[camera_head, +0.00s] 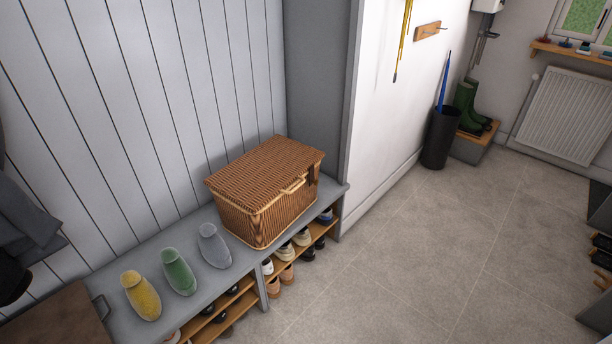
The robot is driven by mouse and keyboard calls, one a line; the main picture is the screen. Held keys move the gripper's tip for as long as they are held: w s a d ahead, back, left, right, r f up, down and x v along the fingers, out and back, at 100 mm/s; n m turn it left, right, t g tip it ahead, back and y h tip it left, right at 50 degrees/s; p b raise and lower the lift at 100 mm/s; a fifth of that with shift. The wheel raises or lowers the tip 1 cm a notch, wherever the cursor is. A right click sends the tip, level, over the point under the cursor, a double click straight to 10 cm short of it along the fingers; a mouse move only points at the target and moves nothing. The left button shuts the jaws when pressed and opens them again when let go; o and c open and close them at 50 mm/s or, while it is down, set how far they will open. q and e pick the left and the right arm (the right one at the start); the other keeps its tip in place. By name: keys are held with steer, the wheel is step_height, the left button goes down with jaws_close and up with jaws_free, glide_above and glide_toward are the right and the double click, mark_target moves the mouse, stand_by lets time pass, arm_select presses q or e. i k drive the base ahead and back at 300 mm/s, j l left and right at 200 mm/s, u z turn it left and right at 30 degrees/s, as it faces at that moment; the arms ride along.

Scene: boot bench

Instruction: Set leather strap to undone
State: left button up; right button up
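A brown wicker hamper (248,216) with a closed lid (265,170) stands on the grey bench. A pale handle (293,186) is on its front side. A small dark brown patch, which looks like the leather strap (312,178), shows just under the lid's edge near the front right corner. It is too small to tell whether it is fastened or undone. Neither of my grippers is in view.
Shoes fill the shelves below. The tiled floor (420,255) in front is clear. A dark umbrella stand (438,140) and green boots (468,105) stand farther back.

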mark_target(312, 181)
steer(key=i+l+u, duration=0.4)
steer(key=l, duration=0.25)
steer(key=i+l+u, duration=0.2)
steer(key=i+l, duration=0.15)
steer(key=i+l+u, duration=0.2)
steer(key=l, duration=0.2)
